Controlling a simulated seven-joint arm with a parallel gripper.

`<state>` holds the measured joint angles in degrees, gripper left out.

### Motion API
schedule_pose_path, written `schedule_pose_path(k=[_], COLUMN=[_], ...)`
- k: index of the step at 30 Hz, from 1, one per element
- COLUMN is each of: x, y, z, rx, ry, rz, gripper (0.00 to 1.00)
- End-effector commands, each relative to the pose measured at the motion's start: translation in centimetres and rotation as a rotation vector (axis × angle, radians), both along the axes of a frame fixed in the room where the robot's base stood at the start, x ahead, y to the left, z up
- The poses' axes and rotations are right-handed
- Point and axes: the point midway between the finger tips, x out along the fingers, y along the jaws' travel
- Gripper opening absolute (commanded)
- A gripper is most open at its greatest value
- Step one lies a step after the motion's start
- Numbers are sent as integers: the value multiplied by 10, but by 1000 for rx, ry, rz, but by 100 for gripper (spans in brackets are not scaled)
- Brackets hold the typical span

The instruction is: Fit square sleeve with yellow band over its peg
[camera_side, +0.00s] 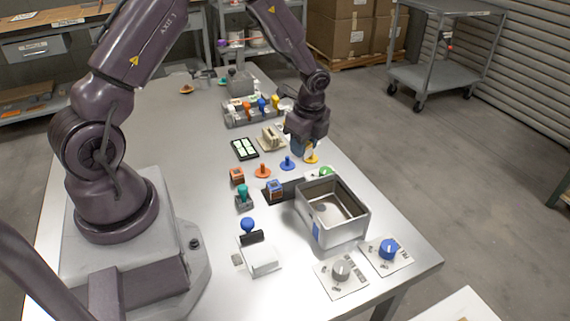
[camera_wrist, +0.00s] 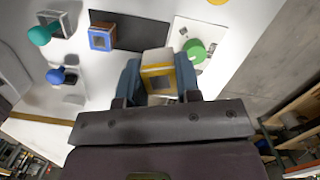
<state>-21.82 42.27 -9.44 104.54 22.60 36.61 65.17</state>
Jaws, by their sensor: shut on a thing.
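From this view I cannot tell the gap between sleeve and peg; the fingers largely hide the sleeve. An orange peg (camera_side: 262,172) and a blue peg (camera_side: 287,163) stand to the left.
A metal bin (camera_side: 333,210) stands in front, near a green knob (camera_side: 326,171). An orange cube (camera_side: 237,176) and a teal-handled stamp (camera_side: 243,195) are left. A rack (camera_side: 250,112) stands behind.

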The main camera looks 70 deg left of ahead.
Motion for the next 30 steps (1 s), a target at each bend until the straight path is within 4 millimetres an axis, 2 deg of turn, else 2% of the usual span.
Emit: schedule_pose_path(k=[1,3,6,9,14,26,30], x=[13,27,43,55,63,61,61], y=[17,35,55,65,72,70,70], z=[-4,-4,-1,6,18,17,10], rx=[-2,-2,-1,0,1,0,-1], ry=[-1,-1,-2,-3,-2,-1,-1], rz=[27,46,60,56,38,26,26], gripper=[6,6,6,6,6,6,6])
